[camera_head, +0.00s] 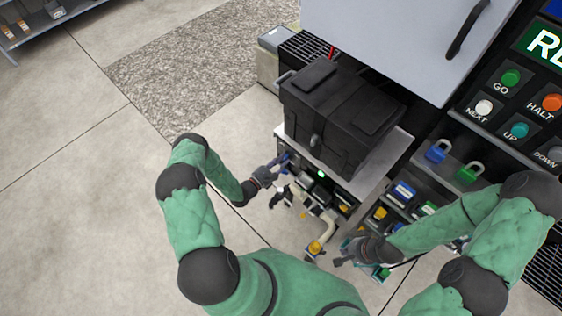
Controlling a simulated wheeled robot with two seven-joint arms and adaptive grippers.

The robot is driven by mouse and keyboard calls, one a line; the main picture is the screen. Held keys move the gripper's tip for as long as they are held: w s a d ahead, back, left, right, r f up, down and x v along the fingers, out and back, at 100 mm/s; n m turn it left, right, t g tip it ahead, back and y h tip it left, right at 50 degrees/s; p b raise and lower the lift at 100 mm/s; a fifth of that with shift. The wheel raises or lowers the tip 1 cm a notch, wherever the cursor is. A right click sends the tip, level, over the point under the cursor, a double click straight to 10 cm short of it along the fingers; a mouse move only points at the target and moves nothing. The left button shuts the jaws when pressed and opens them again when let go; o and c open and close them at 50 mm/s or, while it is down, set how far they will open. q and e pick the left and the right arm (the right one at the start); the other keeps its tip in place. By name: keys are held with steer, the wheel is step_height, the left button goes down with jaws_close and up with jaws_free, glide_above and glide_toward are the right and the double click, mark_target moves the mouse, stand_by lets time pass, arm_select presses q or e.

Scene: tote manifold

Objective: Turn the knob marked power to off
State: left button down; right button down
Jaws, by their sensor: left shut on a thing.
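A front panel with small fittings and a lit green light (321,173) is on the stand below a black tote. My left gripper (285,159) reaches in from the left and is shut at the panel's left end, at what looks like a knob. The fingers hide most of that knob, and the word power cannot be read from here. My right gripper (341,254) is lower and to the right, in front of the stand and away from the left gripper. Its fingers are too small and overlapped to tell whether they are open.
The black tote (330,108) rests on the stand's light top (394,157). A pale pipe (325,236) with a yellow fitting is below the panel. Shelves with padlocks (468,172) and a button board (519,103) are at the right. Open floor (80,150) is at the left.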

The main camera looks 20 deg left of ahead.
arm_select(q)
steer(key=n, duration=0.2)
steer(key=n+b, duration=0.1)
steer(key=n, duration=0.2)
steer(key=shift+d+f+n, duration=0.1)
steer(key=shift+f+n, duration=0.1)
steer(key=shift+n, duration=0.1)
steer(key=n+b, duration=0.1)
steer(key=n, duration=0.4)
steer(key=shift+n+b, duration=0.3)
steer(key=shift+d, duration=0.1)
steer(key=c, duration=1.1)
jaws_free()
steer(key=shift+o, duration=0.2)
steer(key=v, duration=1.2)
